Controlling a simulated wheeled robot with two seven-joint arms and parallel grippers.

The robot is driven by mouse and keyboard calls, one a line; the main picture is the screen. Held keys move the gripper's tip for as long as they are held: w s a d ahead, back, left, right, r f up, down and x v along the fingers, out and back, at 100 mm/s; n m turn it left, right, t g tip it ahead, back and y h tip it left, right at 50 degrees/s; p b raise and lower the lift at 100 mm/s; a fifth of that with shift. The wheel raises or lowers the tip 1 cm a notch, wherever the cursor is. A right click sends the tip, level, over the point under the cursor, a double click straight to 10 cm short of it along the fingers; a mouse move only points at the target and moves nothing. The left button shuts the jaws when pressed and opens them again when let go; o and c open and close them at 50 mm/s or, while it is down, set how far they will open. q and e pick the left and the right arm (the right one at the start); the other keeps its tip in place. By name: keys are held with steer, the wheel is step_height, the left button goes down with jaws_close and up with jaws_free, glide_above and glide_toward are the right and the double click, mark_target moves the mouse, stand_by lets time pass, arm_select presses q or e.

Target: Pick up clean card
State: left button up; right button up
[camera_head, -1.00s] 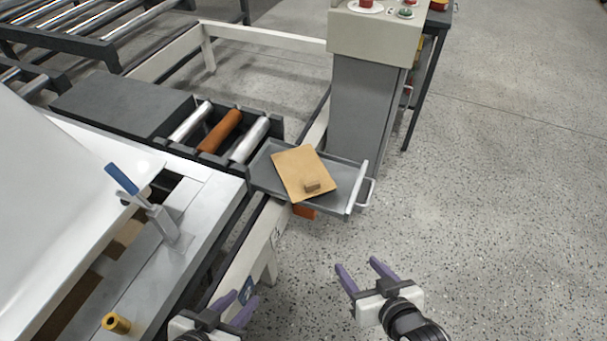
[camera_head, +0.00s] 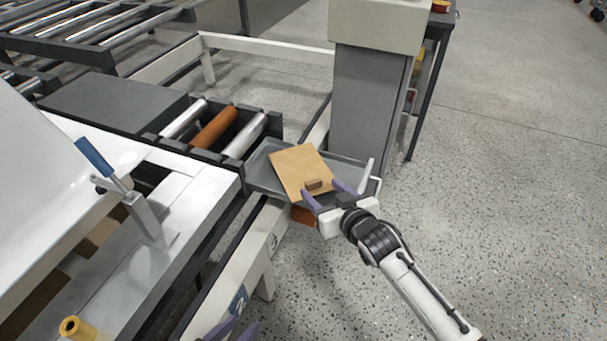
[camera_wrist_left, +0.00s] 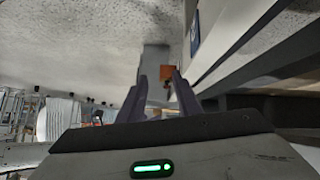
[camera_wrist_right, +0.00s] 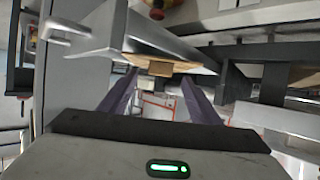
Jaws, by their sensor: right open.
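The clean card is a tan board (camera_head: 297,167) with a small brown block-like grip (camera_head: 314,184) near its front edge. It lies in a shallow grey tray (camera_head: 262,172). My right gripper (camera_head: 332,190) is open at the tray's front, its purple fingers either side of the grip in the head view. In the right wrist view the board (camera_wrist_right: 188,65) and grip (camera_wrist_right: 160,68) show just beyond the open fingertips (camera_wrist_right: 160,76). My left gripper (camera_head: 236,332) is at the bottom edge of the head view; its fingers stand apart with nothing between them in the left wrist view (camera_wrist_left: 160,85).
Rollers (camera_head: 215,128) and a white bench with a blue-handled clamp (camera_head: 150,220) are at left. Open floor lies to the right.

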mark_target(315, 184)
steer(key=b+x, duration=0.2)
steer(key=x, duration=0.2)
steer(key=shift+f, duration=0.15)
steer(key=shift+w+a, duration=0.15)
steer(key=shift+a, duration=0.05)
steer(key=shift+c, duration=0.3)
steer(key=c, duration=1.1)
steer(key=shift+c, duration=0.3)
